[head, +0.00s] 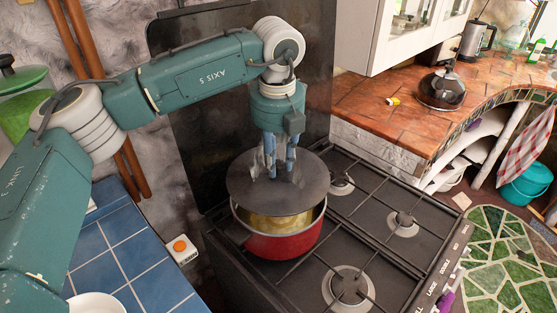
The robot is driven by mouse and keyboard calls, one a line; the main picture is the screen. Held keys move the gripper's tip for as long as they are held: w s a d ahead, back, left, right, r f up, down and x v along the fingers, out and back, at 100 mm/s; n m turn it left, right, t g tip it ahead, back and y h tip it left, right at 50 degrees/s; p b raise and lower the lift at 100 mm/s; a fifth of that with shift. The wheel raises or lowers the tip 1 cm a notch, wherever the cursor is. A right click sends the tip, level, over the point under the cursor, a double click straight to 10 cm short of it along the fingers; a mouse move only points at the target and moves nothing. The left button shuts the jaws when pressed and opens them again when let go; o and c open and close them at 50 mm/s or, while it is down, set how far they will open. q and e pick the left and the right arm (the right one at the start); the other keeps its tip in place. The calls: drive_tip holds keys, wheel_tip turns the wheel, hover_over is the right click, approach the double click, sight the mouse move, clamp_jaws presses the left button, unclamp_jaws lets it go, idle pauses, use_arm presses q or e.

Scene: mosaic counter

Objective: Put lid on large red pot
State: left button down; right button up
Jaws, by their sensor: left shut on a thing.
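The large red pot (285,243) stands on the back left part of the stove, its yellowish inside showing at the front. The dark round lid (255,192) is over the pot, shifted toward the back left, so the front right of the opening is uncovered. Whether the lid touches the rim I cannot tell. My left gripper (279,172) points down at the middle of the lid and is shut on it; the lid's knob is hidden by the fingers. My right gripper is not in view.
The black stove (313,264) has bare burners and grates in front and to the right. A blue tiled counter (115,250) lies left, with a white bowl (95,303). A tiled counter (375,105) at right holds a dark kettle (442,90). A dark panel stands behind the stove.

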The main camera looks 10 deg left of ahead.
sight(278, 175)
use_arm(q)
drive_tip(key=shift+w+n, duration=0.15)
drive_tip(key=shift+n, duration=0.15)
drive_tip(key=shift+f+b, duration=1.3)
drive_tip(key=shift+f, duration=1)
drive_tip(key=shift+f+b, duration=0.45)
drive_tip(key=shift+f, duration=0.05)
drive_tip(key=shift+b, duration=0.3)
drive_tip(key=shift+f+b, duration=0.5)
drive_tip(key=shift+b, duration=0.15)
drive_tip(key=c, duration=1.4)
unclamp_jaws()
